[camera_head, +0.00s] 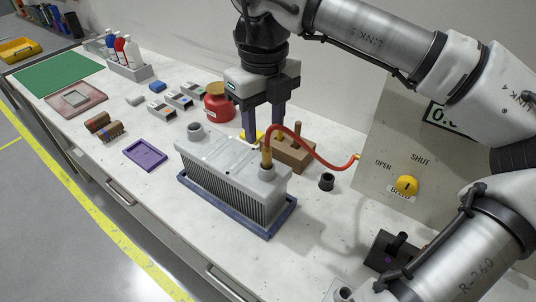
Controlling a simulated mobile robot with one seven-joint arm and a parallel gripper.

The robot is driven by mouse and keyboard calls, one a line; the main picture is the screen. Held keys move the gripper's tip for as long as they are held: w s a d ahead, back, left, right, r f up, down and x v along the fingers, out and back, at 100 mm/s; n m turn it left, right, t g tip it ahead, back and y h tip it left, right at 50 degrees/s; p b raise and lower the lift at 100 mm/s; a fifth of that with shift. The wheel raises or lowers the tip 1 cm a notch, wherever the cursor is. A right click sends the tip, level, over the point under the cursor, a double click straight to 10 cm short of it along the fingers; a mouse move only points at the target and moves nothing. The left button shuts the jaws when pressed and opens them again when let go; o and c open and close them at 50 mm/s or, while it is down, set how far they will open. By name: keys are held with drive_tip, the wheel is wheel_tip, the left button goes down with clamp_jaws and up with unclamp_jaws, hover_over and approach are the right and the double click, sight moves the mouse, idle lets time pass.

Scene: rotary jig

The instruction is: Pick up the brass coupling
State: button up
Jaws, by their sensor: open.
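The hose's other end meets a yellow fitting on the beige panel (378,128).
The finned block sits in a blue tray (262,232). A brown block with pegs (296,154) and a black cylinder (327,182) stand right of it. A red jar (217,104) is behind left. A purple tray (145,155) lies left.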

sight(267, 144)
wheel_tip(267, 144, down, 3)
drive_tip(key=shift+f, duration=0.1)
drive_tip(key=shift+w+d+f+p, duration=0.15)
drive_tip(key=shift+f+p, duration=0.5)
drive_tip(key=shift+f, duration=0.65)
drive_tip(key=shift+w+d+f+p, duration=0.15)
drive_tip(key=shift+f+p, duration=0.5)
drive_tip(key=shift+f, duration=0.65)
drive_tip(key=shift+w+a, duration=0.1)
clamp_jaws()
